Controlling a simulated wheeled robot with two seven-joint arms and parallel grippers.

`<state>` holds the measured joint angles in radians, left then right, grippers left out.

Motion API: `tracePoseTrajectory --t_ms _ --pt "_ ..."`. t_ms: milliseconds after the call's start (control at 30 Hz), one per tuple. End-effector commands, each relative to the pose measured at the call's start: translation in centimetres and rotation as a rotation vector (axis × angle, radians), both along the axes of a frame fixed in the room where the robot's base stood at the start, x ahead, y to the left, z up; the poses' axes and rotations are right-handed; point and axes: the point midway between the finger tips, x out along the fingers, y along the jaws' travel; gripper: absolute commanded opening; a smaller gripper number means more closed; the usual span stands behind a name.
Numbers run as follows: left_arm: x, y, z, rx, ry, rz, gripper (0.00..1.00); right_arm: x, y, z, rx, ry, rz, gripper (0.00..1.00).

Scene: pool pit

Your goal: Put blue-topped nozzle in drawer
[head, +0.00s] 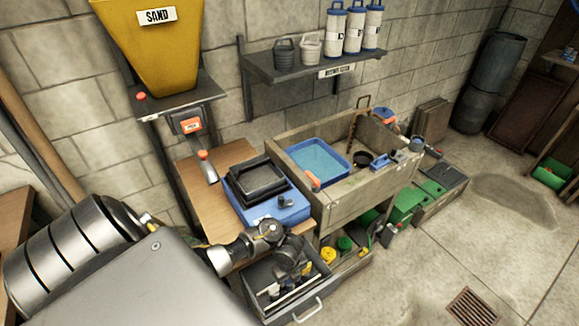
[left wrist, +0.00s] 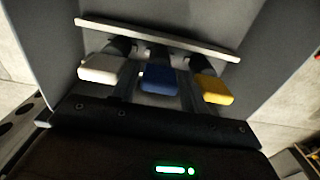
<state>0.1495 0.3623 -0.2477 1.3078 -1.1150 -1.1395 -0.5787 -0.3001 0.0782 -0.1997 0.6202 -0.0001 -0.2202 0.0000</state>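The open grey drawer (head: 308,312) is below the wooden bench, its front handle facing the room. My left gripper (head: 290,272) points down into it; its fingertips are hard to make out. In the left wrist view, the blue-topped nozzle (left wrist: 159,80) is in the middle, between a white-topped nozzle (left wrist: 101,69) and a yellow-topped nozzle (left wrist: 213,88). All three lie between dark grey walls, by a pale strip (left wrist: 160,38). I cannot tell whether the fingers touch the blue one. My right gripper is not in view.
A blue case with a black tray (head: 258,180) sits on the bench above the drawer. A wooden sink box with a blue basin (head: 318,160) stands right of it. Yellow and green round items (head: 328,254) are close right of the drawer.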

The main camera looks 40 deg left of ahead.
Motion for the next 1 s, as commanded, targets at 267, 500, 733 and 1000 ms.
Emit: tracePoseTrajectory --t_ms 267,500,733,1000 --pt "0.1 -0.1 1.5 -0.002 -0.002 0.000 0.45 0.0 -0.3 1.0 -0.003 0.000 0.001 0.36" --pt "0.2 0.0 6.9 -0.001 -0.004 -0.002 0.45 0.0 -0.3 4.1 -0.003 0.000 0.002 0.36" --pt "0.1 0.0 11.2 0.000 -0.001 -0.002 0.45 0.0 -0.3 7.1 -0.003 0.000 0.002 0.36" --pt "0.0 0.0 12.4 -0.001 0.000 -0.001 0.45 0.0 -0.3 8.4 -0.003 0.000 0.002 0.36"
